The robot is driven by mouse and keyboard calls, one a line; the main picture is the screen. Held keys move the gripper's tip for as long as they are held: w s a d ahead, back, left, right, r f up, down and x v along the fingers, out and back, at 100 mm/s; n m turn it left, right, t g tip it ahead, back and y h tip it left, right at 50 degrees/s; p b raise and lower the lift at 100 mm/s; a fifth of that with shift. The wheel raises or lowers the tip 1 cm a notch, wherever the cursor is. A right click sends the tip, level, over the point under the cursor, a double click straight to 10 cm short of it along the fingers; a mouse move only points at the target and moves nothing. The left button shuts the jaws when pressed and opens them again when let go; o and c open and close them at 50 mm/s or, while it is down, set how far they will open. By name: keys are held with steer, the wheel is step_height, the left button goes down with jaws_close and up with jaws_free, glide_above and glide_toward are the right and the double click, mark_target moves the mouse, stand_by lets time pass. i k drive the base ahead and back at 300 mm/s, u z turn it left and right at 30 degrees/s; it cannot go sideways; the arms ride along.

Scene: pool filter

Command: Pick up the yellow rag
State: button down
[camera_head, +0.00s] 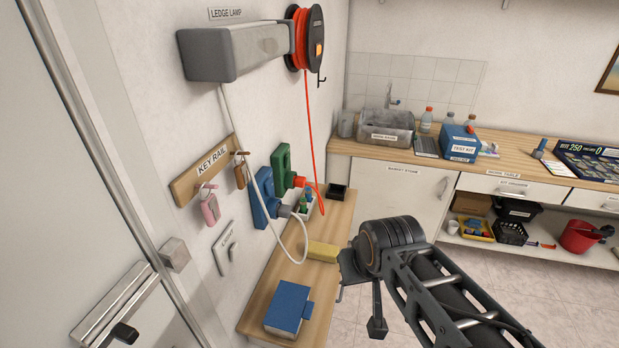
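A folded yellow item (322,251), which looks like the yellow rag, lies flat on the narrow wooden ledge (262,306) along the left wall. My gripper (359,312) is at the lower middle, to the right of and nearer than the rag, off the ledge's right edge. Its two fingers point down and stand apart, with nothing seen between them. The rag looks uncovered and apart from the gripper.
A blue box (288,307) lies on the ledge's near end; a small black tray (338,191) stands at its far end. Tiled floor (340,326) is open beside the ledge.

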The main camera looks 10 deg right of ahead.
mark_target(324, 253)
steer(key=u, duration=3.7)
steer(key=k, duration=1.7)
steer(key=z, duration=1.4)
steer(key=i, duration=0.5)
steer(key=u, duration=0.1)
